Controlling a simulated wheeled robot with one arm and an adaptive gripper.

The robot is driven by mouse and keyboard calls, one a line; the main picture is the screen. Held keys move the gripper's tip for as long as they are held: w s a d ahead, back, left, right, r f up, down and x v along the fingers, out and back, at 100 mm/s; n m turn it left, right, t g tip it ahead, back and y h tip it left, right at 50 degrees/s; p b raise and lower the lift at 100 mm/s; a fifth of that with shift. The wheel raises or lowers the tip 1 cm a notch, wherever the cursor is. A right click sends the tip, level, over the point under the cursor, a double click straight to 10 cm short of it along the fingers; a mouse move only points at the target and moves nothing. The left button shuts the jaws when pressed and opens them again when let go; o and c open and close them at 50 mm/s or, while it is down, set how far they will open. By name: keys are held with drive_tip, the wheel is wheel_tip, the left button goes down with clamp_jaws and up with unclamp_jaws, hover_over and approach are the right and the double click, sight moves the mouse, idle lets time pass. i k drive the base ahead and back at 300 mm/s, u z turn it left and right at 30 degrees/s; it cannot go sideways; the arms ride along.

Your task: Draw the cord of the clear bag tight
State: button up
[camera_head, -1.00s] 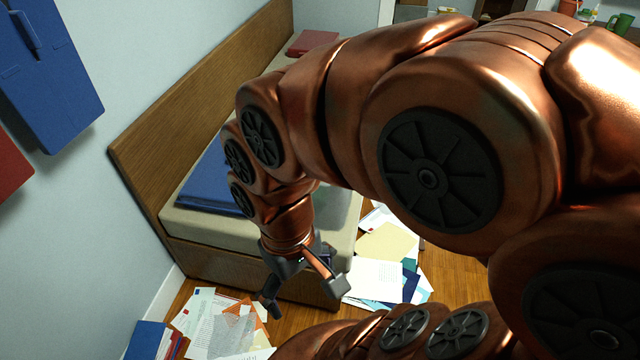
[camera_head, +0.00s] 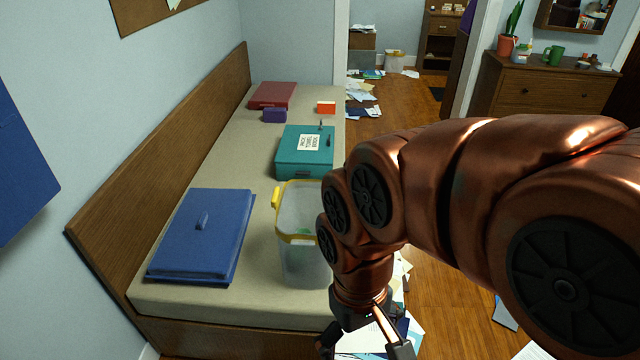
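A clear, see-through bag or bin (camera_head: 303,262) with a yellow band (camera_head: 296,238) around its top stands on the beige bench seat. A yellow tab (camera_head: 276,198) sticks up at the band's left side.
A blue binder (camera_head: 203,235) lies left of the bag. A teal box (camera_head: 305,152), a purple box (camera_head: 274,116) and a red binder (camera_head: 272,95) sit farther back on the bench (camera_head: 222,140). A wooden backrest borders its left. Papers litter the floor at right.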

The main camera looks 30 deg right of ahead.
sight(277, 191)
drive_tip(key=u, duration=0.45)
drive_tip(key=k, duration=1.3)
drive_tip(key=z, duration=0.15)
drive_tip(key=i, duration=0.55)
drive_tip(key=z, duration=0.8)
drive_tip(key=i, duration=0.6)
drive_tip(key=u, duration=0.65)
drive_tip(key=i, duration=0.7)
drive_tip(key=u, duration=0.85)
